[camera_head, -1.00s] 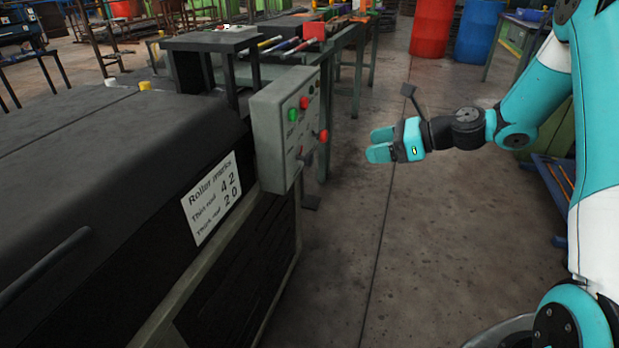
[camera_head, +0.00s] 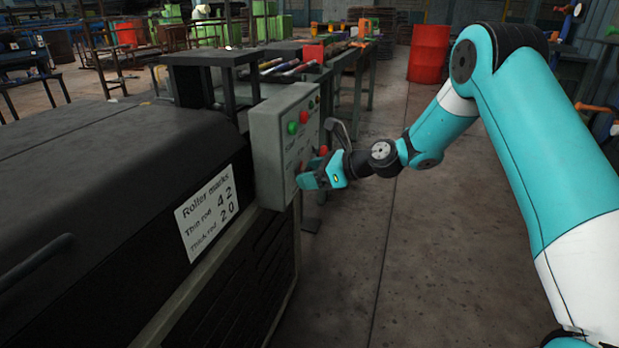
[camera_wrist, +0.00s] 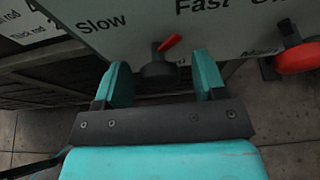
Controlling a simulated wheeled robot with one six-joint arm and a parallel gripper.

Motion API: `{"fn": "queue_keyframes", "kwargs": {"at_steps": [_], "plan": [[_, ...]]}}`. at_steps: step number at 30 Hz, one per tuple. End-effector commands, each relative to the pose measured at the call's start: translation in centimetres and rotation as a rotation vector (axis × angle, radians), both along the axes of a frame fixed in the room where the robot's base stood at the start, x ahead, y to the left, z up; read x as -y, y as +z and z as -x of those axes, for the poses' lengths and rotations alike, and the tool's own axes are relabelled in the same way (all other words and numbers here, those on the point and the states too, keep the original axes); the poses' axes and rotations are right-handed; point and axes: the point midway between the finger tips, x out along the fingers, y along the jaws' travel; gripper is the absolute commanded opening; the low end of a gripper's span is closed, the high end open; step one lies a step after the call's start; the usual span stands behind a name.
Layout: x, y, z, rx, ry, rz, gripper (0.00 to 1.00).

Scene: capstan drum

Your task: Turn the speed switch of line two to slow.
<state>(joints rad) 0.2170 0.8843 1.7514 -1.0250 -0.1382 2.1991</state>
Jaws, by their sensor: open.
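The speed switch (camera_wrist: 158,67) is a dark knob with a red pointer on the grey control box (camera_head: 267,150). In the wrist view its pointer tilts up and right, toward the word "Fast"; "Slow" is printed to its left. My gripper (camera_wrist: 164,78) is open, with one teal finger on each side of the knob and a gap on both sides. In the head view my gripper (camera_head: 313,178) is at the lower part of the box face and hides the switch. I see no line number.
A green button (camera_head: 292,127) and a red button (camera_head: 304,117) sit higher on the box. A roller marks sign (camera_head: 207,213) is on the machine.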

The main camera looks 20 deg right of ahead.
Motion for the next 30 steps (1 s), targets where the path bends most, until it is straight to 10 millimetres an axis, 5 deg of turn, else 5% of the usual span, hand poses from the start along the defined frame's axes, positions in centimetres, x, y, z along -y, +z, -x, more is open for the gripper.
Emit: {"fn": "queue_keyframes", "kwargs": {"at_steps": [11,17,30], "plan": [[-0.42,-0.15,-0.28,0.0,0.0,0.0,0.62],[-0.39,-0.15,-0.27,0.0,0.0,0.0,0.16],[-0.42,0.04,-0.21,0.066,0.0,0.048,0.16]]}}
